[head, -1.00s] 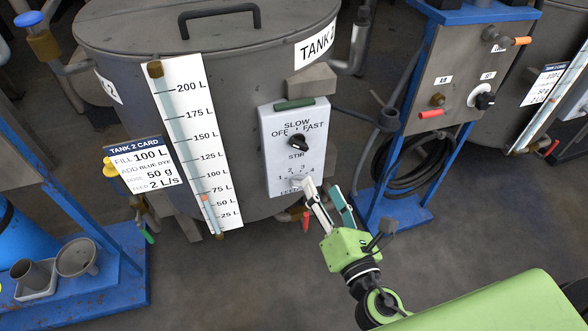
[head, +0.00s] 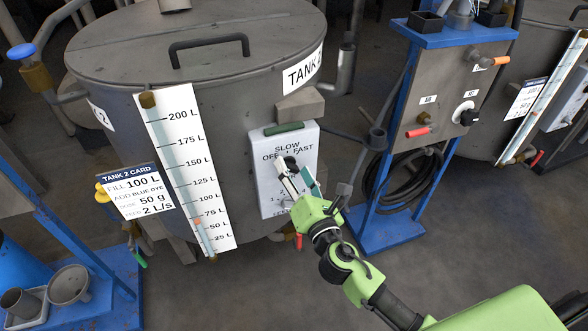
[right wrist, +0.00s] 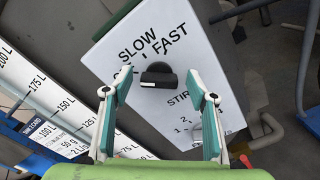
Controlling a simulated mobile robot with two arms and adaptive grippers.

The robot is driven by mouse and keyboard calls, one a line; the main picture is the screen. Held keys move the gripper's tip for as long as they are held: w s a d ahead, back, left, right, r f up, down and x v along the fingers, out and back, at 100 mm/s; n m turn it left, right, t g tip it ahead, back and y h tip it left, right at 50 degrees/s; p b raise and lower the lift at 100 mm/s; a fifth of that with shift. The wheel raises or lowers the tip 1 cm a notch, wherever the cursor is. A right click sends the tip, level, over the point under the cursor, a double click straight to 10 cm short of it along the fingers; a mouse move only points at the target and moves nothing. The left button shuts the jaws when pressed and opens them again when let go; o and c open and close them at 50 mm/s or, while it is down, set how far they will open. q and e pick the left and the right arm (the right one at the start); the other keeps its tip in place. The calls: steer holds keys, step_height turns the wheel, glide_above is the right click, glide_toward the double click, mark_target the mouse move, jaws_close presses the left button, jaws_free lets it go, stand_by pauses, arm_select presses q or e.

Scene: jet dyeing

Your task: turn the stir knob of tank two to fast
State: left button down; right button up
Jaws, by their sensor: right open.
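The black stir knob (right wrist: 158,76) sits on the white control panel (right wrist: 120,62) of tank two, below the words SLOW, OFF and FAST. In the right wrist view it lies between and a little beyond the two fingers of my right gripper (right wrist: 160,92), which is open and apart from it. In the head view my right gripper (head: 296,178) is in front of the panel (head: 268,160), and its fingers hide part of the knob (head: 291,163). Tank two (head: 200,75) stands behind the panel. My left gripper is not in view.
The level scale (head: 190,160) and the tank 2 card (head: 137,191) are left of the panel. A blue stand (head: 392,222) with a grey control box (head: 445,85) stands to the right. A grey bracket (head: 300,105) juts out above the panel's right edge. The floor in front is clear.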

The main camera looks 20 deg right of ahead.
steer(key=shift+w, duration=0.25)
steer(key=c, duration=1.1)
